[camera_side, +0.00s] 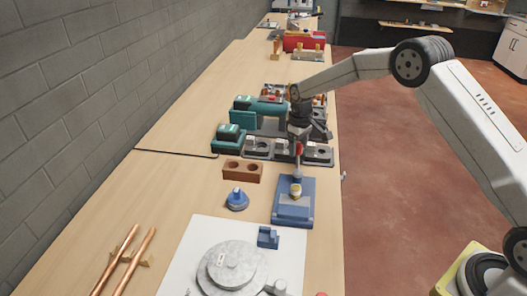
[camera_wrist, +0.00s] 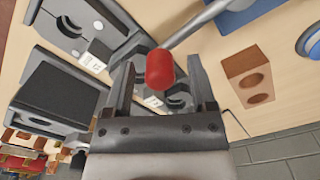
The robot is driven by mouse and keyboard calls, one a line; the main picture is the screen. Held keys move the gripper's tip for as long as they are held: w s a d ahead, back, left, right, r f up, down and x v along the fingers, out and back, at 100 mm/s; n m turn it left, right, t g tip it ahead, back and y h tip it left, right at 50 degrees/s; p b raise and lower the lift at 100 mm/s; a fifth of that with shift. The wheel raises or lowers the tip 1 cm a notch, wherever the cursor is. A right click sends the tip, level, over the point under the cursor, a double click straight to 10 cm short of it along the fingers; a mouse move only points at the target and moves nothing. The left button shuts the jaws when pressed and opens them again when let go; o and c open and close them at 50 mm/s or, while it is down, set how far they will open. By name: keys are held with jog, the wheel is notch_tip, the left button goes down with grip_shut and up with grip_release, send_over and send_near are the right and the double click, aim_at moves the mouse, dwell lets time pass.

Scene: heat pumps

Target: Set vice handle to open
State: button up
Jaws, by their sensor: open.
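The blue vice (camera_side: 293,207) sits on the bench near its right edge in the side view. Its handle is a grey metal rod (camera_wrist: 200,24) with a red knob (camera_wrist: 160,69) at the end, and the knob also shows in the side view (camera_side: 299,149). The rod rises from the vice toward my gripper (camera_side: 299,138). In the wrist view my gripper (camera_wrist: 160,62) is open, with one finger on each side of the red knob. I cannot tell whether either finger touches it.
A brown block with two holes (camera_side: 242,171) and a blue round piece (camera_side: 237,199) stand left of the vice. Green power tools (camera_side: 230,135) and grey holders (camera_side: 318,152) lie close around my gripper. Copper pipes (camera_side: 125,257) lie at the front left.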

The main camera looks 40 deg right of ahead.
grip_shut()
dwell(1.4)
